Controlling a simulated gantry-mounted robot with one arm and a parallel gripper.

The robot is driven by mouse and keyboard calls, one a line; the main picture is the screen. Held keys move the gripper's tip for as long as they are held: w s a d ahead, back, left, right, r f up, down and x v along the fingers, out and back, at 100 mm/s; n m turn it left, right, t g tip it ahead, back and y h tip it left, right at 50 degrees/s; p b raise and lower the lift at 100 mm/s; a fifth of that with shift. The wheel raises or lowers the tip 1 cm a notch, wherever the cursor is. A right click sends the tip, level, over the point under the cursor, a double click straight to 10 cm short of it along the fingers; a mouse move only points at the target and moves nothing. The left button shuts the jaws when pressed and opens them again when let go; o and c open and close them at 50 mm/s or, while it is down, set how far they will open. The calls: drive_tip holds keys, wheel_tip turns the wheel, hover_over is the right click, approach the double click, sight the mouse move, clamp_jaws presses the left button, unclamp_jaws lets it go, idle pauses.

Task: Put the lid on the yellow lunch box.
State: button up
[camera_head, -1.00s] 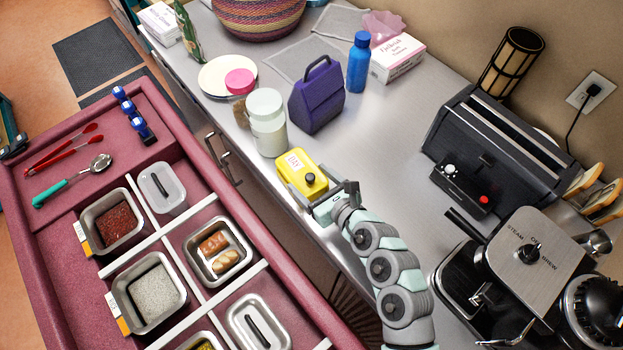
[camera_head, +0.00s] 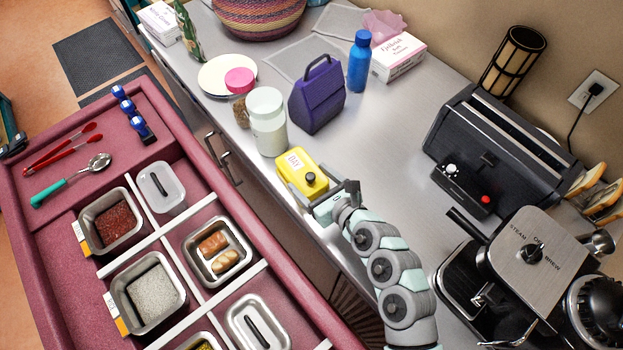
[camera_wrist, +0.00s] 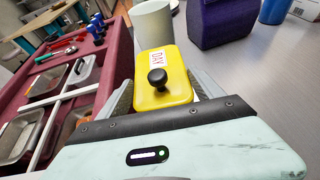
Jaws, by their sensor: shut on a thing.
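The yellow lid (camera_wrist: 163,72) has a black knob and a white "DAY" label. It also shows in the head view (camera_head: 299,164), near the counter's front edge. My gripper (camera_head: 313,187) reaches in from the lower right, with its fingers along opposite sides of the yellow piece. In the wrist view my gripper (camera_wrist: 163,95) is shut on it by the sides, and the knob stands free between the fingers. The lid looks level. The lunch box cannot be told apart from the lid here, and any gap beneath it is hidden.
A white jar (camera_head: 267,122) stands close behind the yellow piece. A purple bag (camera_head: 317,98) and blue bottle (camera_head: 359,62) stand farther back. The red serving counter (camera_head: 62,255) lies to the left. A toaster (camera_head: 497,140) stands right; counter (camera_head: 395,135) between is clear.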

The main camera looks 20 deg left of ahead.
drive_tip(key=shift+f+b, duration=0.8)
drive_tip(key=shift+b, duration=0.15)
idle(0.6)
drive_tip(key=o, duration=1.5)
drive_tip(key=shift+o, duration=0.2)
drive_tip(key=v, duration=0.9)
drive_tip(key=shift+d, duration=0.3)
drive_tip(key=shift+s+d+r, duration=0.3)
drive_tip(key=shift+s+d, duration=0.1)
drive_tip(key=shift+s, duration=0.1)
